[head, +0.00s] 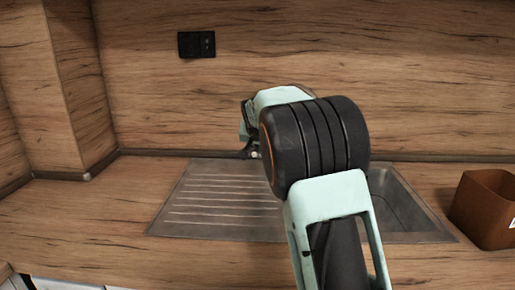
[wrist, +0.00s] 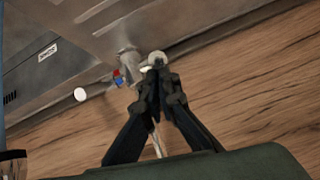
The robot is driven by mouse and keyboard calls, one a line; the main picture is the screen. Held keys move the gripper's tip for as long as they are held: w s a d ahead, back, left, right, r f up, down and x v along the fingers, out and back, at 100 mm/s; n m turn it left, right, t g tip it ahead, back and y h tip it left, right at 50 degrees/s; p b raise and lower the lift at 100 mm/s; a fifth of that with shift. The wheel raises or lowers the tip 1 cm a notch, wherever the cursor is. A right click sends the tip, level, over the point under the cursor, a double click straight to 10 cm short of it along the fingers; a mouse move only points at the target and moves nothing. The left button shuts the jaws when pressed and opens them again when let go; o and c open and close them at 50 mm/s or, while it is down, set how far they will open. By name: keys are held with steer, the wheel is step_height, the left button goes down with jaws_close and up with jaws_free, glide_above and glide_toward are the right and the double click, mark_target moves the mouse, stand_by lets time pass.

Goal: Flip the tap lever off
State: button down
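The tap (wrist: 130,66) shows in the wrist view as a grey metal body at the sink's edge, with a small red and blue mark (wrist: 118,78) on it. A round metal end (wrist: 157,59) lies right at my fingertips; I cannot tell whether it is the lever. My gripper (wrist: 160,74) has its dark fingers brought together beside the tap, with nothing clearly held between them. Contact with the tap cannot be made out. A thin pale strip shows behind the fingers. In the head view my arm hides the tap and most of the gripper.
A steel sink with a ribbed drainer (head: 215,200) is set in the wooden worktop (head: 90,215). A brown box (head: 485,210) stands at the right. A black socket (head: 197,44) is on the wooden splashback. The worktop at left is clear.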

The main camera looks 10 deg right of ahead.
steer(key=v, duration=1.2)
steer(key=shift+r, duration=0.1)
